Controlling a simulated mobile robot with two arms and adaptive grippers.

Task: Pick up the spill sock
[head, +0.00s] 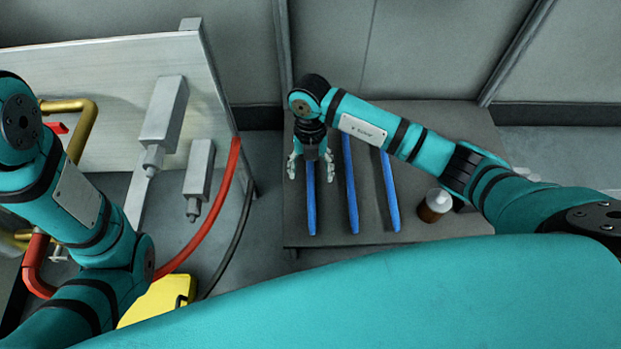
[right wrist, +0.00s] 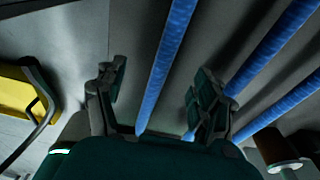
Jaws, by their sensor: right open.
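Three long blue spill socks lie side by side on a grey table: a left one (head: 311,205), a middle one (head: 351,190) and a right one (head: 389,190). My right gripper (head: 311,170) points down over the left sock, open, with one finger on each side of it. In the right wrist view this sock (right wrist: 168,55) runs between the spread fingers (right wrist: 157,85), and neither finger seems shut on it. How high the fingertips are above the table is hard to tell. My left arm shows at the left, but its gripper is out of view.
A brown bottle with a white cap (head: 435,205) stands on the grey table (head: 300,225), right of the socks, under my right arm. Left of the table are a panel with grey cylinders (head: 165,110), a red hose (head: 205,230) and a yellow case (head: 155,302).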

